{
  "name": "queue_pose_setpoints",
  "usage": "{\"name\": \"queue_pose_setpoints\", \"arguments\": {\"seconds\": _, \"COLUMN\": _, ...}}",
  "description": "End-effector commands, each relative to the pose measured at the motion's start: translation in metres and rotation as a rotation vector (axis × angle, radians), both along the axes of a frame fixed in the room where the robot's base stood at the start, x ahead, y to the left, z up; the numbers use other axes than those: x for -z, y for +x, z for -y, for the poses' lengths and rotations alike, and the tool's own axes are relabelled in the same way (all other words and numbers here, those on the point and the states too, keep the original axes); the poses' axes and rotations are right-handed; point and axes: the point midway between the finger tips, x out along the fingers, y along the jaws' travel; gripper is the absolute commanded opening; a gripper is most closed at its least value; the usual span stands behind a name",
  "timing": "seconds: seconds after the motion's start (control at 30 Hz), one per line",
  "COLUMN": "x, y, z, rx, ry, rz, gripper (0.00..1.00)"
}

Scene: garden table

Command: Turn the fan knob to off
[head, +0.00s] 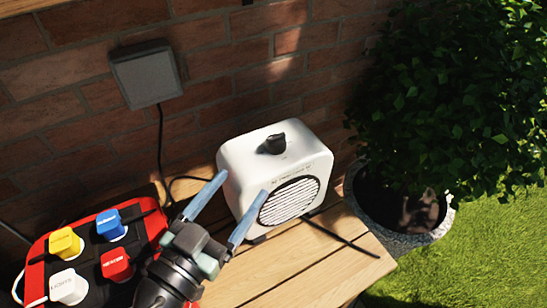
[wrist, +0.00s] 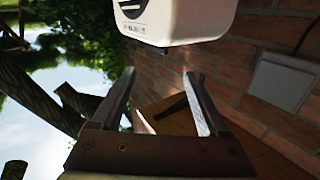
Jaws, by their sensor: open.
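The white fan (head: 246,150) stands on the wooden table, its round slatted grille facing the front right. The black fan knob (head: 274,144) sits on top of the housing; its setting marks are too small to read. My gripper (head: 242,184) is open and empty, its two blue-grey fingers spread in front of the fan's left front side, short of the knob. In the wrist view the fan (wrist: 190,24) shows upside down at the top, beyond the open fingers (wrist: 159,75). The knob is not seen there.
A red power box with yellow, blue, red and white plugs (head: 110,224) is left of my arm. A grey wall box (head: 146,74) with a cable hangs on the brick wall. A potted bush (head: 450,110) stands right. Bare table (head: 290,262) lies in front.

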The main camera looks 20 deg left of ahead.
Motion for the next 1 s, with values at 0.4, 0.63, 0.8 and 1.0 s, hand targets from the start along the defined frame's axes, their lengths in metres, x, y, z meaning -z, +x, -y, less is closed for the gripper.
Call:
{"name": "queue_pose_setpoints", "arguments": {"seconds": 0.4, "x": 0.009, "y": 0.040, "z": 0.002, "rx": 0.003, "ry": -0.012, "rz": 0.007, "gripper": 0.77}}
{"name": "queue_pose_setpoints", "arguments": {"seconds": 0.63, "x": 0.009, "y": 0.087, "z": 0.005, "rx": 0.002, "ry": -0.011, "rz": 0.006, "gripper": 0.77}}
{"name": "queue_pose_setpoints", "arguments": {"seconds": 0.8, "x": 0.010, "y": 0.109, "z": 0.006, "rx": 0.000, "ry": -0.011, "rz": 0.006, "gripper": 0.77}}
{"name": "queue_pose_setpoints", "arguments": {"seconds": 1.0, "x": 0.012, "y": 0.120, "z": 0.007, "rx": -0.001, "ry": -0.011, "rz": 0.006, "gripper": 0.77}}
